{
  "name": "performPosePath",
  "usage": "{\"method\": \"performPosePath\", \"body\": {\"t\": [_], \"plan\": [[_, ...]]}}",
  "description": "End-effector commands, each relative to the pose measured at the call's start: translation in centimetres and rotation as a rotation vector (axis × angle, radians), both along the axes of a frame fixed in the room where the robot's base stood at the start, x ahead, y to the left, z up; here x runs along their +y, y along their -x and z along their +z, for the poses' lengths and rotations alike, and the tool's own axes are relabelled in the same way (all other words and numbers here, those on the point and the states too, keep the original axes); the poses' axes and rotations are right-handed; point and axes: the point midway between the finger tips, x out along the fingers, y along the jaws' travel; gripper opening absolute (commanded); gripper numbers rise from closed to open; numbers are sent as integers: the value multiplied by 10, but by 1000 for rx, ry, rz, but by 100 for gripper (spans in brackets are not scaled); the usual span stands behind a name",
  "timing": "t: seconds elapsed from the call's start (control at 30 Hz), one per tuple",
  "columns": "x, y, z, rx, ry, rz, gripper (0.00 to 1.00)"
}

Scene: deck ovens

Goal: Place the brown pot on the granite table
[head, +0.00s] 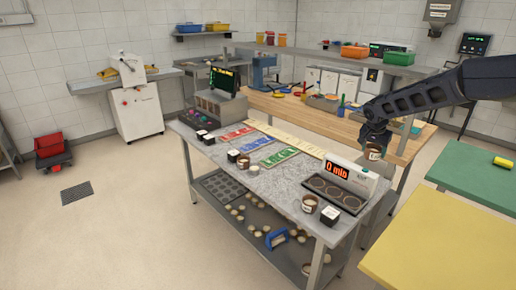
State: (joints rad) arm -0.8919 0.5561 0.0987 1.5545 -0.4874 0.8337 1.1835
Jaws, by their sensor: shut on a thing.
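The brown pot (373,153) hangs upright below my gripper (374,143), which is shut on it. The dark arm comes in from the right. In the picture the pot is just above the white timer box and the right end of the granite table (290,178). I cannot tell how high it is or whether it is over the granite. The contact of the fingers with the pot is too small to see well.
Similar brown pots (309,203) and white boxes (329,215) stand on the granite's front edge. A timer (350,172) and black tray (334,193) fill its right end. Coloured mats (279,157) lie mid-table. Yellow (430,245) and green tables (470,175) stand right.

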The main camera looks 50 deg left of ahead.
Motion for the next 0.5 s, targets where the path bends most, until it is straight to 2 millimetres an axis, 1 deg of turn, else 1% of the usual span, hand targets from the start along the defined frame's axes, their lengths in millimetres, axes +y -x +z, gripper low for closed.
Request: {"method": "performPosePath", "body": {"t": [0.03,0.2,0.27,0.3,0.47,0.5], "plan": [[21,14,-1,0,-1,26,34],[79,61,-3,1,0,101,34],[98,79,-4,1,0,128,34],[111,92,-5,1,0,145,34],[157,143,-8,2,1,212,34],[167,155,-9,2,1,227,34]]}}
